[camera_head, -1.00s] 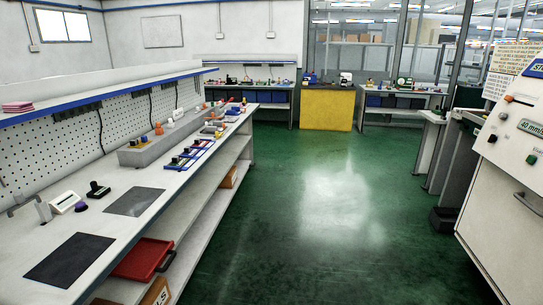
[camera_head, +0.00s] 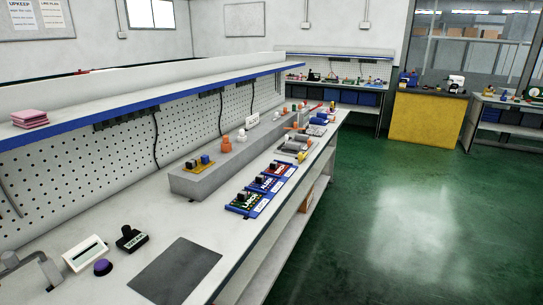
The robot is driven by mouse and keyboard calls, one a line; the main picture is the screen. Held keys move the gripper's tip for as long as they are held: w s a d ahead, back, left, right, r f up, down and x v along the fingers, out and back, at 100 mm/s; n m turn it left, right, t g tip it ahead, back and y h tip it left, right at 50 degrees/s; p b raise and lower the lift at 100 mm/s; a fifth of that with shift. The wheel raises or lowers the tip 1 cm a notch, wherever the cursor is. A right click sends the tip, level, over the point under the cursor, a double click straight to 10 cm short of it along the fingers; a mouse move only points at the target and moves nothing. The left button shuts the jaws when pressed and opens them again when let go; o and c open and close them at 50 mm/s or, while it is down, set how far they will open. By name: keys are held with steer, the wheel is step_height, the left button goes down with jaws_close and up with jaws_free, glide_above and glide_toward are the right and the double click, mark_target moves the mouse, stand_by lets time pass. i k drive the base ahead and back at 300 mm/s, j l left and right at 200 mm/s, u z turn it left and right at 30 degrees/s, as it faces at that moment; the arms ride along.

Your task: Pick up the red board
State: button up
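The red board (camera_head: 276,170) lies on the long workbench. It is the farthest in a row of three small labelled boards on blue bases. The blue board (camera_head: 264,184) is beside it on the near side, and the green board (camera_head: 244,201) is nearest. Small dark and coloured parts stand up from the boards, and fine detail is too small to tell. My gripper is not in view.
A grey raised block (camera_head: 205,180) with a yellow board (camera_head: 200,165) runs behind the row. A dark mat (camera_head: 177,272), a black stamp-like thing (camera_head: 131,240) and a shelf (camera_head: 150,97) are nearer. Green floor (camera_head: 400,230) to the right is clear.

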mark_target(275, 168)
steer(key=i, duration=1.35)
steer(key=i+u, duration=0.4)
steer(key=i+l+u, duration=0.2)
steer(key=u, duration=0.15)
steer(key=i+u, duration=0.4)
steer(key=i+l+u, duration=0.2)
steer(key=u, duration=0.2)
